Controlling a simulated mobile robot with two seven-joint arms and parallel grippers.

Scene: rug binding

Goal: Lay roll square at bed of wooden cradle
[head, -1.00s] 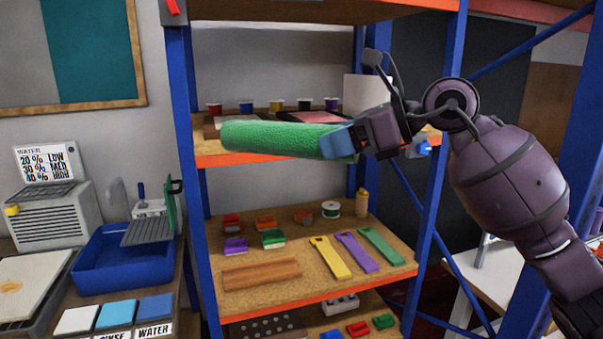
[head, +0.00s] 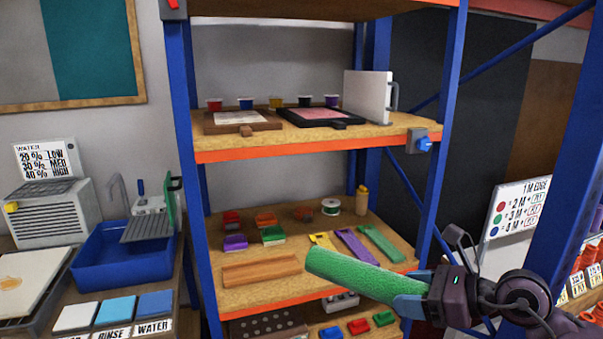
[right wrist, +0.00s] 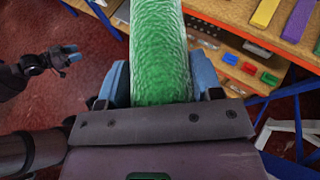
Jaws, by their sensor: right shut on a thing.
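The green textured roll (head: 352,272) is held by one end in my right gripper (head: 412,298). It tilts down to the right in the head view, in front of the middle shelf. The blue fingers close on both sides of the roll (right wrist: 160,45) in the right wrist view. The wooden cradle (head: 258,272) appears to be the long brown block on the middle shelf, left of the roll's free end and apart from it in the picture. My left gripper (right wrist: 68,55) shows small in the right wrist view; its jaws are too small to judge.
Flat yellow, purple and green tools (head: 356,250) lie on the middle shelf (head: 225,300), partly behind the roll. Small coloured blocks (head: 235,242) and a tape reel (head: 331,207) stand behind. A blue shelf post (head: 440,170) rises near my right arm.

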